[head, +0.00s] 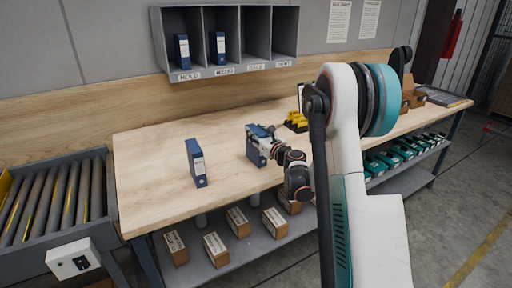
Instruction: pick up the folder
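One blue folder with a white label (196,164) stands upright on the wooden table, left of my arm. A second blue folder (253,154) is on or just above the table, right of the first and partly hidden by my gripper. My gripper (265,145) is right at this second folder and overlaps it in the head view. The fingers are too small and too mixed with the folder's label to show whether they grip it. Two more blue folders, a left one (182,51) and a right one (218,48), stand in the wall shelf's left compartments.
The labelled wall shelf (285,66) hangs above the table (145,150). A yellow object (296,121) stands behind my gripper. Cartons (216,250) sit on the lower shelf. A roller conveyor (55,205) is at left. The table's left part is clear.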

